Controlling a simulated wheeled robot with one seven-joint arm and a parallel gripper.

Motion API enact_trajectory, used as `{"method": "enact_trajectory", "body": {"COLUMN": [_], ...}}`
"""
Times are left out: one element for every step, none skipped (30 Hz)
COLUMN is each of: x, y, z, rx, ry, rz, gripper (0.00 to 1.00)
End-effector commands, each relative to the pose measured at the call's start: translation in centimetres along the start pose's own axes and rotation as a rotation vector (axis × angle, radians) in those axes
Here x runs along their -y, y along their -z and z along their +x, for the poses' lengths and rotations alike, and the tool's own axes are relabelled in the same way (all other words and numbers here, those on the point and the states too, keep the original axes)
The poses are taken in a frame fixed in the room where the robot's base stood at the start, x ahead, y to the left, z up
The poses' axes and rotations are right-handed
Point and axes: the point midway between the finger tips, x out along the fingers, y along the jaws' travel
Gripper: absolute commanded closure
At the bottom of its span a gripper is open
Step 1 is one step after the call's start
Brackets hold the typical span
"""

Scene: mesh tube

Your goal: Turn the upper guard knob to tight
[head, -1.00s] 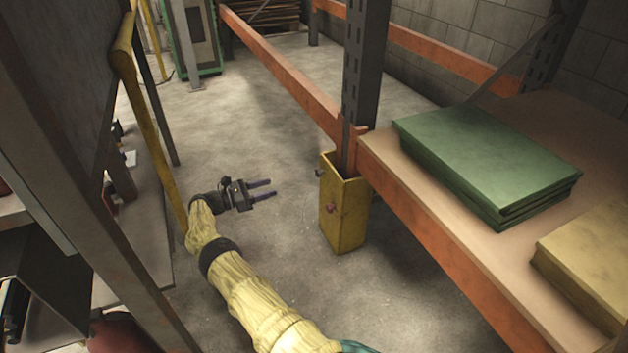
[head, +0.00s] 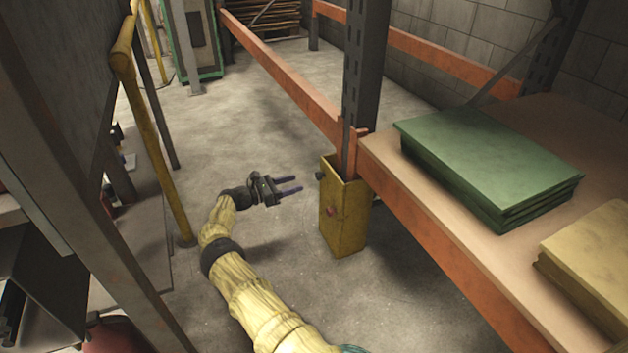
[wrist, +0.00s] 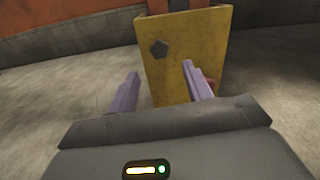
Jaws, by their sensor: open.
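The yellow guard (head: 345,220) stands on the floor around the foot of the dark rack post. A dark upper knob (head: 320,174) sticks out from its left side near the top. In the wrist view this knob (wrist: 159,49) looks like a dark, many-sided disc on the yellow face. A red knob (head: 330,210) sits lower on the guard's front face; in the wrist view it is mostly behind the right finger. My gripper (head: 300,184) is open and empty, just left of the upper knob with a small gap. In the wrist view its purple fingers (wrist: 160,70) point at the guard.
An orange rack beam and shelf (head: 430,230) with green boards (head: 490,165) lie right of the guard. A yellow rail (head: 160,150) and dark panel stand at left. The floor (head: 230,120) between is clear.

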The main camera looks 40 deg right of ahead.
Motion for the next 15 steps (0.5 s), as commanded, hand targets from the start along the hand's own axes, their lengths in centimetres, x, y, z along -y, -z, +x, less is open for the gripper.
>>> {"method": "enact_trajectory", "body": {"x": [0.0, 0.0, 0.0, 0.0, 0.0, 0.0, 0.0, 0.0, 0.1, 0.0, 0.0, 0.0, 0.0, 0.0, 0.0], "y": [0.3, 0.3, 0.3, 0.3, 0.3, 0.3, 0.3, 0.3, 0.3, 0.3, 0.3, 0.3, 0.3, 0.3, 0.2], "z": [1.0, 1.6, 2.3, 2.8, 3.4, 4.0, 4.6, 5.1, 5.8, 6.3, 6.7, 7.2, 7.5, 7.7, 8.0], "rx": [0.000, 0.001, 0.001, 0.001, 0.001, 0.000, 0.000, 0.000, 0.000, 0.000, 0.001, 0.001, 0.000, -0.001, -0.001], "ry": [0.003, 0.004, 0.003, 0.004, 0.003, 0.003, 0.004, 0.003, 0.004, 0.003, 0.003, 0.003, 0.002, 0.001, 0.001], "rz": [0.000, 0.001, 0.001, 0.002, 0.002, 0.002, 0.002, 0.002, 0.001, 0.001, 0.002, 0.002, 0.002, 0.001, 0.001], "gripper": [0.50, 0.50, 0.50, 0.50, 0.50, 0.50, 0.50, 0.50, 0.50, 0.50, 0.50, 0.50, 0.50, 0.50, 0.50]}}
